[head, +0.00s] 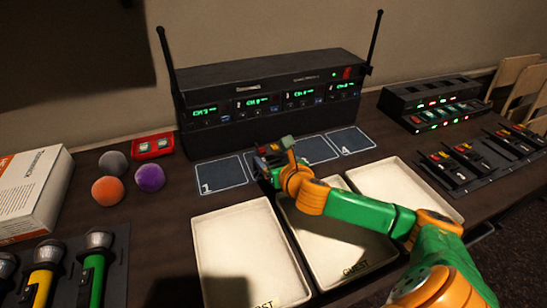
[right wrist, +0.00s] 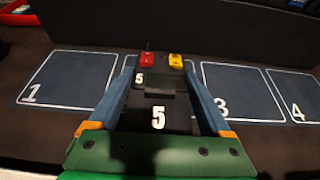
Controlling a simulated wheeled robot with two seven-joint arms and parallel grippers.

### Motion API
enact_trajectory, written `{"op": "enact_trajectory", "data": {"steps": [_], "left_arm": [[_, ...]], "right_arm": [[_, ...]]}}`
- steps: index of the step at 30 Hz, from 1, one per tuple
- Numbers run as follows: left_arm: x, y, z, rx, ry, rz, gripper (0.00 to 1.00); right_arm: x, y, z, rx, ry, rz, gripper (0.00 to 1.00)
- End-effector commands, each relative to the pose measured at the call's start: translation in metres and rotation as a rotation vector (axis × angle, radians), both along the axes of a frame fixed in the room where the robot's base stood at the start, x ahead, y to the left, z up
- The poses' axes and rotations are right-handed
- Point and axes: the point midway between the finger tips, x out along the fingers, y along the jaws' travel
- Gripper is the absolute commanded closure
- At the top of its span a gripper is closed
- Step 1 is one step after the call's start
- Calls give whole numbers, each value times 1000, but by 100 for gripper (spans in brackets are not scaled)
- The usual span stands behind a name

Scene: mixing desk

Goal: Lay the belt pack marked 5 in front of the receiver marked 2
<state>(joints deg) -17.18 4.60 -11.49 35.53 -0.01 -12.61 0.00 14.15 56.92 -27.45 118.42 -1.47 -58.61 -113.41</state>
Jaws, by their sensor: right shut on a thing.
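My right gripper (head: 270,168) is shut on a dark belt pack (head: 275,148). In the right wrist view the pack (right wrist: 158,105) shows the number 5 and has a red and a yellow part at its far end. The pack is between squares 1 (head: 221,174) and 3 (head: 318,149), over the square in front of the receiver marked 2 (head: 258,103), and largely hides that square. I cannot tell whether the pack touches the surface. My left gripper is not in view.
The black receiver rack (head: 260,75) with two antennas stands just behind the squares. Square 4 (head: 351,140) is bare. Pale trays (head: 245,240) lie in front. Several belt packs sit in a holder (head: 465,165) at right. Microphones (head: 92,265) and foam balls (head: 108,190) are at left.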

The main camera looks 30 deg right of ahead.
Motion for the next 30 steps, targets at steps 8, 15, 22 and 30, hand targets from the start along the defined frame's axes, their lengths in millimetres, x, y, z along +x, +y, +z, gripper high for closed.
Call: {"op": "enact_trajectory", "data": {"steps": [8,15,22,30], "left_arm": [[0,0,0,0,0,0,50],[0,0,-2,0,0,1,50],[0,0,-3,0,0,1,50],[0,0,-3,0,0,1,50]], "right_arm": [[0,0,0,0,-1,0,81],[0,0,-4,0,0,-1,81],[0,0,-10,-1,0,-1,81],[0,0,-12,-1,1,0,81]]}}
